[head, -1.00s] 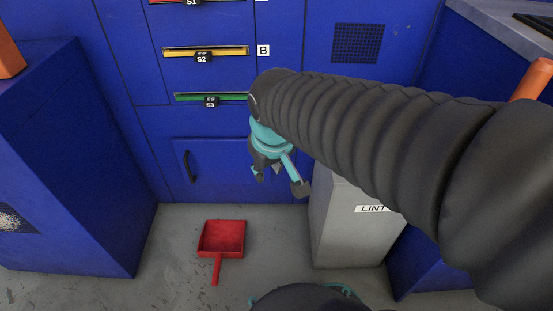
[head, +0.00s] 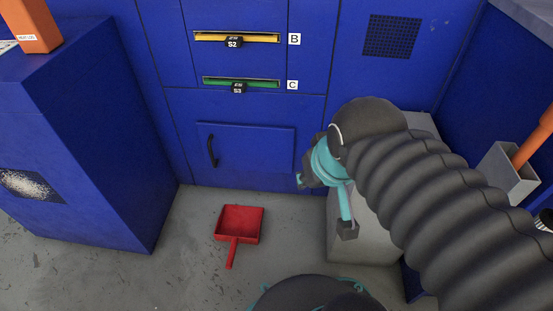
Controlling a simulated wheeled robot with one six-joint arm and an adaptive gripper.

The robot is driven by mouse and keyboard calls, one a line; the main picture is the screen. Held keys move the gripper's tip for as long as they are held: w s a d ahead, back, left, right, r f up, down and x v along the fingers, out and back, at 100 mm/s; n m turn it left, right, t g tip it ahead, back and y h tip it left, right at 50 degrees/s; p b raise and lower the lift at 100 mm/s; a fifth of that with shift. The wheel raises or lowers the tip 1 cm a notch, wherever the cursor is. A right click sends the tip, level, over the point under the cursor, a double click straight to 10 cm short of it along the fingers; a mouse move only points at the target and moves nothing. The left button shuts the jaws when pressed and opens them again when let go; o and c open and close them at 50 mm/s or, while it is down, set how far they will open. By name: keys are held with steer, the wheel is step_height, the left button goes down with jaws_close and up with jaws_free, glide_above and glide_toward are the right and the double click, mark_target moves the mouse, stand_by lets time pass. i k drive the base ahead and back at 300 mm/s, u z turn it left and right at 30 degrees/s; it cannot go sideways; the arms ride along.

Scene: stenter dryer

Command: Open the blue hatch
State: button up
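The blue hatch (head: 252,148) is a flat panel low in the blue machine front, and it looks shut. Its black upright handle (head: 212,151) is at the hatch's left side. My gripper (head: 302,181), teal and dark grey, is to the right of the hatch near its lower right corner in the picture, well apart from the handle. Its fingertips are small and partly hidden by its own body, so I cannot tell how far they are apart. I see nothing held in it.
A red dustpan (head: 239,222) lies on the grey floor in front of the hatch. A blue cabinet (head: 85,150) stands at left. Slots with yellow (head: 255,39) and green (head: 255,83) bars are above the hatch.

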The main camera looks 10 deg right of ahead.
mark_target(236, 146)
steer(key=u, duration=0.85)
steer(key=i, duration=0.4)
steer(key=u, duration=0.45)
